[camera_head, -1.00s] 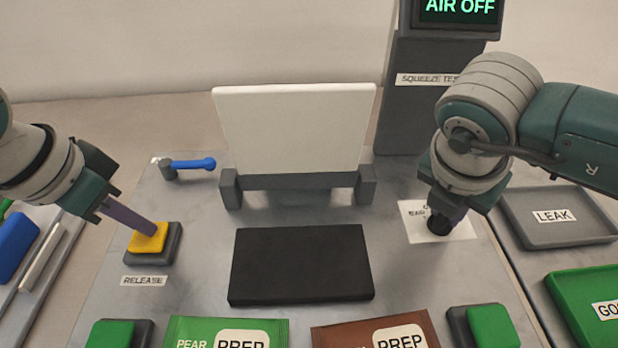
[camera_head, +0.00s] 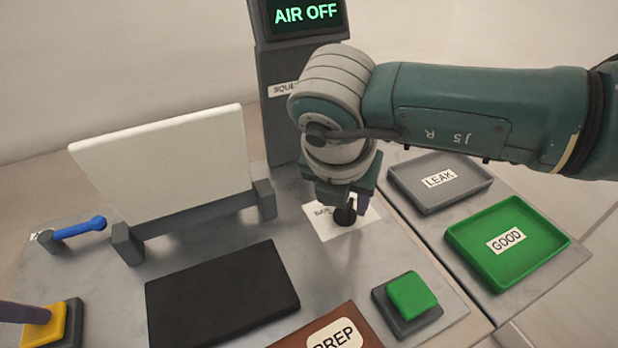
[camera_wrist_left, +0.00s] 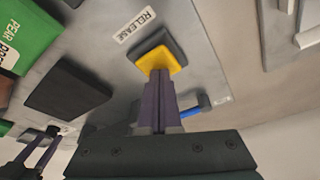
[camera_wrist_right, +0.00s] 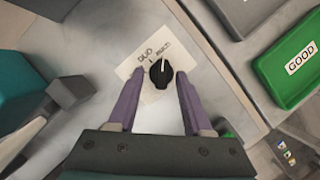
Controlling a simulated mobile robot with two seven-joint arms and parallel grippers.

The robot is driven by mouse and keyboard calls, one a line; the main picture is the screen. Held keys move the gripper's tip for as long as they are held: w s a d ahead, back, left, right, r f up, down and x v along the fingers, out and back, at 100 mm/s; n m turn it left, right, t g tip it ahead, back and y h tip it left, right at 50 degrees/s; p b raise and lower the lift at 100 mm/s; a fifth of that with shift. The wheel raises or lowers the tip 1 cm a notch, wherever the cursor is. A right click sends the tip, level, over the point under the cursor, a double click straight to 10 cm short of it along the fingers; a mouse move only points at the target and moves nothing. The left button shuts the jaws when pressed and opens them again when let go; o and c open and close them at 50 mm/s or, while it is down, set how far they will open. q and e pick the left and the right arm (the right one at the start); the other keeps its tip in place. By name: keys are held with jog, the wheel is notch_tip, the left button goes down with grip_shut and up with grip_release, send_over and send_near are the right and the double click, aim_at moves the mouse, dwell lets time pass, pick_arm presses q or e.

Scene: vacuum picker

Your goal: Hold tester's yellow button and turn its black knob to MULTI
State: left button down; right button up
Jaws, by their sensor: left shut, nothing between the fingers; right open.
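The yellow button (camera_head: 37,325) sits on a dark base beside the RELEASE label and also shows in the left wrist view (camera_wrist_left: 158,59). My left gripper (camera_wrist_left: 160,74) is shut and empty, with its purple fingertips against the button's top. The black knob (camera_wrist_right: 160,73) stands on a white label (camera_wrist_right: 143,67), with a white pointer line facing up in the right wrist view. Its label reads DUO on the left and apparently MULTI on the right. My right gripper (camera_wrist_right: 160,78) is open, one finger on each side of the knob. The arm partly hides the knob (camera_head: 345,214) in the head view.
The tester screen (camera_head: 307,14) reads AIR OFF. A black pad (camera_head: 220,295) and upright white panel (camera_head: 165,165) lie left of the right arm. A green button (camera_head: 411,294) is in front. LEAK (camera_head: 440,203) and GOOD (camera_head: 562,243) trays are at right.

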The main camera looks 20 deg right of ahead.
pick_arm(q)
jog(key=shift+s+a+f, duration=0.2)
jog(key=shift+s+f, duration=0.05)
jog(key=shift+f, duration=0.1)
pick_arm(e)
jog(key=v, duration=1.1)
jog(key=shift+a, duration=0.15)
jog(key=shift+r, duration=0.15)
pick_arm(q)
jog(key=shift+d+r+p, duration=0.15)
jog(key=shift+r+p, duration=0.5)
jog(key=shift+p, duration=0.05)
jog(key=shift+r+p, duration=0.75)
jog(key=shift+p, duration=0.05)
notch_tip(320, 180, up, 5)
jog(key=p, duration=0.5)
jog(key=shift+w+r, duration=0.1)
jog(key=shift+w, duration=0.05)
pick_arm(e)
notch_tip(320, 180, up, 8)
jog(key=shift+r, duration=0.15)
